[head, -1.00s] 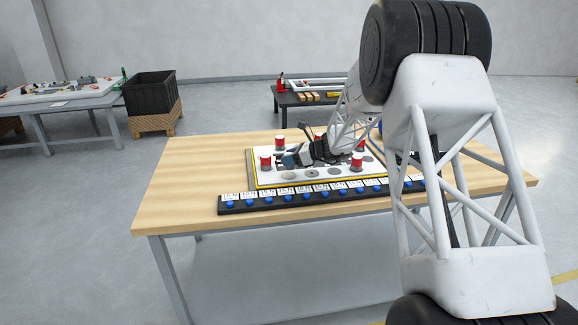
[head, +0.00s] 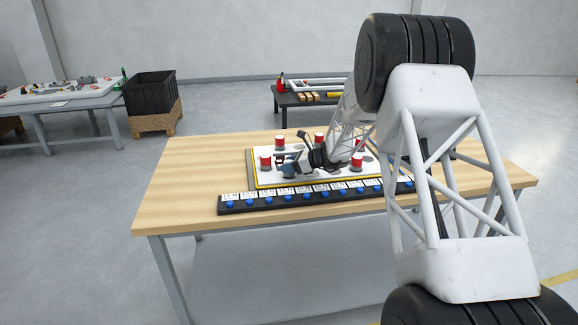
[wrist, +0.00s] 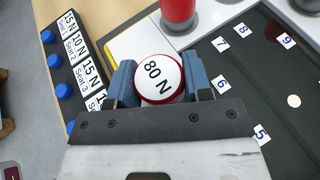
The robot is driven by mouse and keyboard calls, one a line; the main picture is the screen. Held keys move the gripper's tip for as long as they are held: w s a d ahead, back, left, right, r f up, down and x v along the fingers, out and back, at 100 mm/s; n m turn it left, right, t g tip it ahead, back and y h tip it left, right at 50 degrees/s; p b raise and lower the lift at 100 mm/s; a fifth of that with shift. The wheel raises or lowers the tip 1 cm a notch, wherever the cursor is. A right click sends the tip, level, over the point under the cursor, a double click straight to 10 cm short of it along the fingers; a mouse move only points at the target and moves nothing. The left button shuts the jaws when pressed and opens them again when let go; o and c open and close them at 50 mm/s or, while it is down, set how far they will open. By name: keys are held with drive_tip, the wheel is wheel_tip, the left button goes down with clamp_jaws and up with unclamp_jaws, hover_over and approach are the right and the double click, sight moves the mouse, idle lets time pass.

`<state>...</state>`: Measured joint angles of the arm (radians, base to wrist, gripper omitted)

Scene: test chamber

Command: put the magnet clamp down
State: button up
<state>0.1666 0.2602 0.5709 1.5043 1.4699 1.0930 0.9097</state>
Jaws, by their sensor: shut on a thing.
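My gripper (wrist: 159,65) is shut on a magnet clamp (wrist: 157,80), with one blue finger on each side of it. The clamp has a round white top marked "80 N" and a red rim. Its underside is hidden, so I cannot tell whether it touches the surface below. In the head view my gripper (head: 287,168) is low over the left part of the white board (head: 262,181). Other red-and-white clamps stand on the board, including one at the left (head: 265,163) and one at the front right (head: 357,160). A red clamp (wrist: 178,10) also stands just beyond my gripper in the wrist view.
A black strip (head: 235,209) with "N" labels and blue buttons (wrist: 54,61) runs along the board's front. A dark panel (wrist: 255,75) with numbers lies right of my gripper in the wrist view. The wooden table (head: 185,185) is bare at the left.

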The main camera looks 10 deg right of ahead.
drive_tip(key=shift+f, duration=0.1)
drive_tip(key=o, duration=1.1)
drive_tip(key=shift+r, duration=0.2)
drive_tip(key=v, duration=1.2)
drive_tip(key=shift+f, duration=0.1)
